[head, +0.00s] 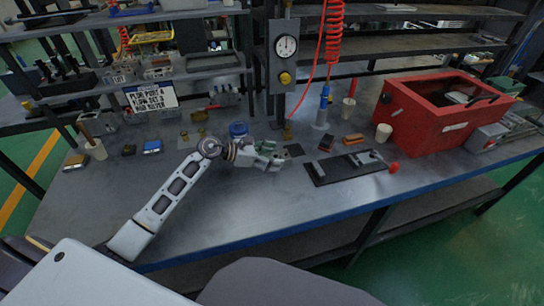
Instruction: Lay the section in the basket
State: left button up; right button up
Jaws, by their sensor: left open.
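My left gripper (274,160) is open over the middle of the workbench, with its arm reaching in from the left. A small greenish part (266,145) shows right at the gripper; I cannot tell whether it is the section or whether it touches the fingers. A red open-topped box (427,123) stands on the right of the bench. Something pale shows inside it, but I cannot make out a basket there. A yellow wire-like frame (152,38) sits on the shelf at the upper left. My right gripper is not in view.
A black plate with a lever and red knob (393,168) lies right of the gripper. A blue-lidded container (238,130) stands behind it. A pressure gauge (286,46) and red coiled hose (333,30) are above. The bench front (240,212) is clear.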

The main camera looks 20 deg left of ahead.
pick_arm(q)
jog(key=shift+s+a+r, duration=0.15)
jog(key=shift+s+a, duration=0.1)
jog(key=shift+a, duration=0.15)
jog(key=v, duration=0.8)
jog(key=shift+s+a, duration=0.25)
jog(key=shift+s, duration=0.05)
jog(key=shift+v, duration=1.2)
jog(key=shift+w+r, duration=0.1)
jog(key=shift+o, duration=0.4)
jog(key=shift+d, duration=0.1)
